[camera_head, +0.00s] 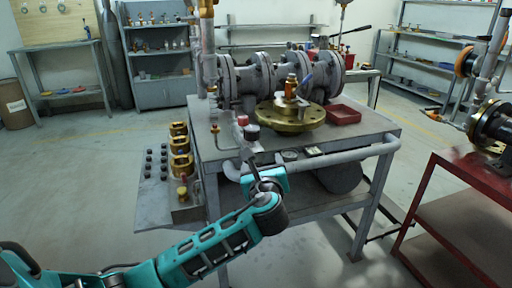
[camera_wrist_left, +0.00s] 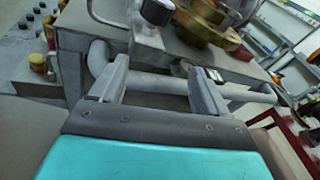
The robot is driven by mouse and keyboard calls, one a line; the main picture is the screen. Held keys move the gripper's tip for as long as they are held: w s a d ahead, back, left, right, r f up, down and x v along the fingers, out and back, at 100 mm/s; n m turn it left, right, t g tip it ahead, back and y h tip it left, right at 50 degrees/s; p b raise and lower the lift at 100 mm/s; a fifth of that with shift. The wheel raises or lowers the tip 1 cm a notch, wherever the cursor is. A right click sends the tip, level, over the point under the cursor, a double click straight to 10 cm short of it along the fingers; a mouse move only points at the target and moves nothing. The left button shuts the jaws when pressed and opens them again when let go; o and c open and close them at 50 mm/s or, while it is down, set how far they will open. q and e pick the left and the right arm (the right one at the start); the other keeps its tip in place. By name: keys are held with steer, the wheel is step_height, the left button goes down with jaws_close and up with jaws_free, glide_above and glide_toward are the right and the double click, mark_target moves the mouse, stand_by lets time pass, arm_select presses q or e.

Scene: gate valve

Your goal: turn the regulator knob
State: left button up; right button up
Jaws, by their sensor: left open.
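A black regulator knob (camera_head: 252,132) sits on a grey fitting at the front left of the workbench, beside a small red part (camera_head: 243,120). The knob also shows at the top of the left wrist view (camera_wrist_left: 157,12). My left gripper (camera_head: 258,168) is just in front of and below the knob in the head view. In the left wrist view its two fingers (camera_wrist_left: 160,78) are spread apart with nothing held between them. The knob lies beyond the fingertips, apart from them. My right gripper is in neither view.
The grey workbench (camera_head: 372,125) holds a brass flange (camera_head: 290,115), large grey pipe valves (camera_head: 262,78) and a red tray (camera_head: 343,115). A pipe rail (camera_head: 345,153) runs along its front edge near my gripper. A red stand (camera_head: 465,200) is at right.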

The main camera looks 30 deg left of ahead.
mark_target(251, 126)
arm_select(q)
steer(key=w+a+r+y+b, duration=0.1)
steer(key=w+a, duration=0.2)
steer(key=w+a+r+b, duration=0.1)
steer(key=w+a+b, duration=0.1)
steer(key=w+a, duration=0.1)
steer(key=w+a+r+m+y+b, duration=0.1)
steer(key=w+a+b, duration=0.1)
steer(key=w+a, duration=0.2)
steer(key=shift+w+r+y, duration=0.1)
steer(key=shift+r+y, duration=0.1)
steer(key=shift+y, duration=0.1)
steer(key=shift+w+a, duration=0.2)
steer(key=shift+w, duration=0.1)
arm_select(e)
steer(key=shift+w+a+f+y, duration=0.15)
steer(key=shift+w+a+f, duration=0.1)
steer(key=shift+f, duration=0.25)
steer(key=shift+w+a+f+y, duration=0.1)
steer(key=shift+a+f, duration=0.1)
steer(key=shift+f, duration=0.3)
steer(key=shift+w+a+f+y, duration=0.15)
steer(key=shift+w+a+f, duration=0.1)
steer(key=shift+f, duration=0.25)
